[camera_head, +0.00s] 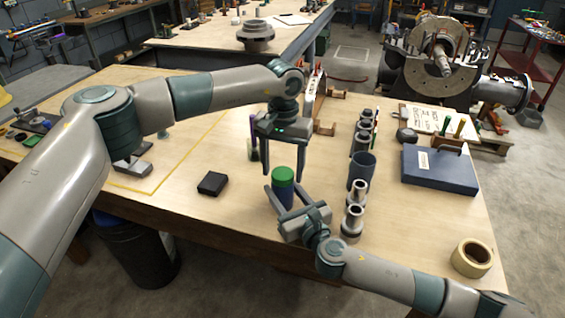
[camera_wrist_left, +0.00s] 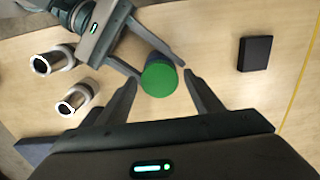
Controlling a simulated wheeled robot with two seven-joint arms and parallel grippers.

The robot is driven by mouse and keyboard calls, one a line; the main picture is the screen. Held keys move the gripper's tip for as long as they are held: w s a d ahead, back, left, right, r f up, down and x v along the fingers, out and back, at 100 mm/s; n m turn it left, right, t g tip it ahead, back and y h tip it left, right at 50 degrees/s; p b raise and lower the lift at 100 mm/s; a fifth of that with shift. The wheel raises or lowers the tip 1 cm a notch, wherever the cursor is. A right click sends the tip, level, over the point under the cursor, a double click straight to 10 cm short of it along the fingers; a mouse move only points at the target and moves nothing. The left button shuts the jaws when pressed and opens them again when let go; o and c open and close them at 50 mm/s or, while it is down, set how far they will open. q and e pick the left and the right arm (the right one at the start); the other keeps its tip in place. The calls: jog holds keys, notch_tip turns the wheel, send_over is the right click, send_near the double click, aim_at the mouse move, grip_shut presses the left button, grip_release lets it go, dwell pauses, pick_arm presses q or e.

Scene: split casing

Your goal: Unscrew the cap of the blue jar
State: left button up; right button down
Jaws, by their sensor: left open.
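The blue jar (camera_head: 284,194) stands upright near the table's front edge, with its green cap (camera_head: 283,174) on top. The cap also shows in the left wrist view (camera_wrist_left: 160,79), where it hides most of the jar's body. My left gripper (camera_head: 283,175) points down from above and is open, its fingertips on either side of the cap with gaps beside it. My right gripper (camera_head: 287,189) reaches in low from the front right. Its fingers lie along both sides of the jar's body and look shut on it. The right gripper also shows in the left wrist view (camera_wrist_left: 158,68).
A black box (camera_head: 212,184) lies left of the jar. Metal cylinders (camera_head: 354,216) and a dark blue cup (camera_head: 362,170) form a row to the right. Farther right are a blue case (camera_head: 440,170) and a tape roll (camera_head: 472,257). The table's left middle is fairly clear.

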pick_arm(q)
jog(key=c, duration=1.1)
